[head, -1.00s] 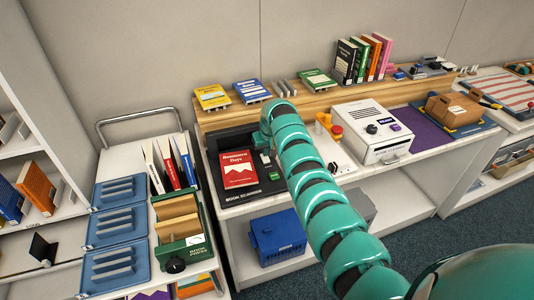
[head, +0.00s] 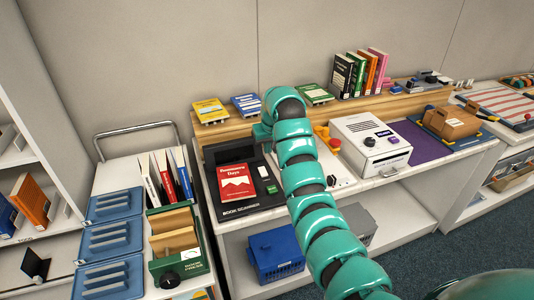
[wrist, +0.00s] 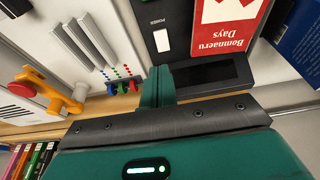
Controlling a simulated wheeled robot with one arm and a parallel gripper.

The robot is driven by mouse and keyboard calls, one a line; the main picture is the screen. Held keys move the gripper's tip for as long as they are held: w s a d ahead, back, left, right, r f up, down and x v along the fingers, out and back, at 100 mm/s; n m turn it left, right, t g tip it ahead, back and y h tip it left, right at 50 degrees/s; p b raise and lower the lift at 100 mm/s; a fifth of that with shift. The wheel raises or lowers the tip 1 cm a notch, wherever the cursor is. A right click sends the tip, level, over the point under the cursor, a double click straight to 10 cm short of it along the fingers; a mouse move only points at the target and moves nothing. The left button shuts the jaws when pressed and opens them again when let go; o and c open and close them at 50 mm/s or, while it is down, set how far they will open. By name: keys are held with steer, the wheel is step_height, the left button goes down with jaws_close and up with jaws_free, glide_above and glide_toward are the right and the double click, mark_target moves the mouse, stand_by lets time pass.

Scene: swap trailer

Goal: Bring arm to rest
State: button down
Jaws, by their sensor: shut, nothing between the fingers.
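My teal segmented arm reaches over the counter in the head view and bends down at its far end. My gripper (wrist: 158,85) shows in the wrist view as teal fingers closed together, with nothing held. It is above the back edge of the black book scanner (head: 250,208), near its small dark display. In the head view the gripper is mostly hidden behind the arm's bend. A red book, "Bonneru Days" (head: 236,182), lies flat on the scanner; it also shows in the wrist view (wrist: 230,22), apart from the fingers.
A wooden shelf (head: 225,131) with books runs behind the scanner. A white machine (head: 370,147) and an orange lever (wrist: 62,98) are near the arm. A cart with blue trays (head: 108,238) and a green book box (head: 180,268) stands left. A blue crate (head: 276,252) sits below.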

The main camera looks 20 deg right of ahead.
steer(key=shift+s+r, duration=0.3)
steer(key=shift+r, duration=0.35)
